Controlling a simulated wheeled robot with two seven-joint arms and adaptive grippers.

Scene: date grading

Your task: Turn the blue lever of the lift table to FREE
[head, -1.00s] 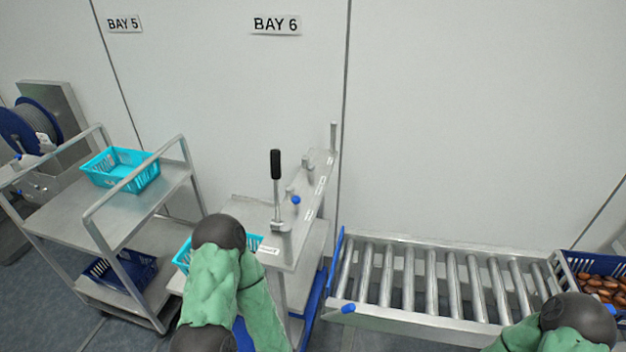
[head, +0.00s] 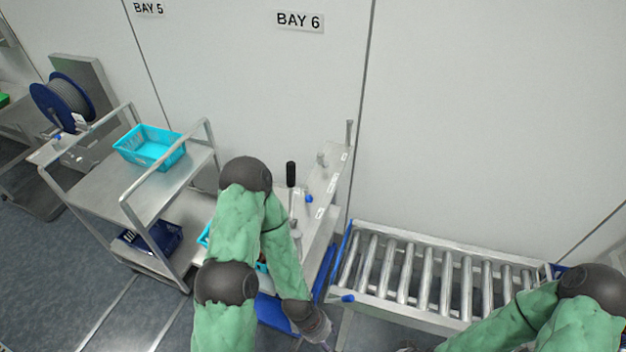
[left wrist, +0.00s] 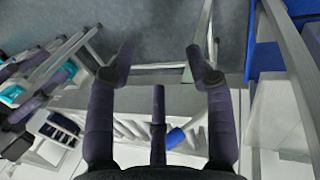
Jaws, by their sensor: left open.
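The lift table (head: 322,205) stands below the BAY 6 sign, with a narrow steel rail carrying small white labels, too small to read. A blue lever knob (head: 309,198) is on this rail, beside an upright black-handled rod (head: 291,175). My left arm crosses in front of the table's near part; its wrist is low at the bottom edge of the head view. In the left wrist view my left gripper (left wrist: 165,68) is open and empty. My right gripper is out of view.
A roller conveyor (head: 400,308) with a blue piece (head: 348,298) on its frame lies right of the table. A cart (head: 90,190) with a turquoise basket (head: 150,146) and a dark blue crate (head: 160,237) stands left. Open floor lies in front of the cart.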

